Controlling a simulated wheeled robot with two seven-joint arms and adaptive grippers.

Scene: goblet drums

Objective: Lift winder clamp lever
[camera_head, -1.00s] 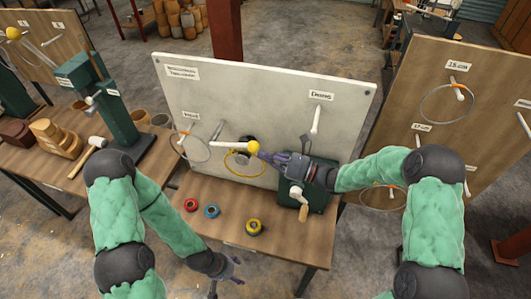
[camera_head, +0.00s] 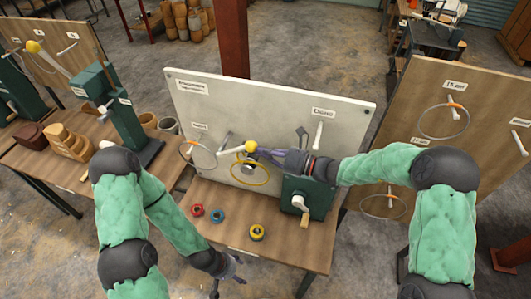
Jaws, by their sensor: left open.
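The winder (camera_head: 322,199), a dark green box with a crank (camera_head: 300,203), stands at the right end of the small wooden table. A dark upright piece (camera_head: 302,138) shows behind it; I cannot tell if it is the clamp lever. My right gripper (camera_head: 263,153) reaches left above the winder, its purple fingers at or beside a yellow ball (camera_head: 251,146). Contact and finger gap are unclear. A yellow ring (camera_head: 249,183) hangs just below. My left gripper (camera_head: 230,283) is open and empty, low in front of the table, away from the winder.
A white board (camera_head: 350,125) with pegs stands behind the table. Red (camera_head: 197,210), blue (camera_head: 217,216) and yellow (camera_head: 257,233) rolls lie on the tabletop. A green press (camera_head: 118,110) stands left. A wooden board with hoops (camera_head: 445,121) stands right.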

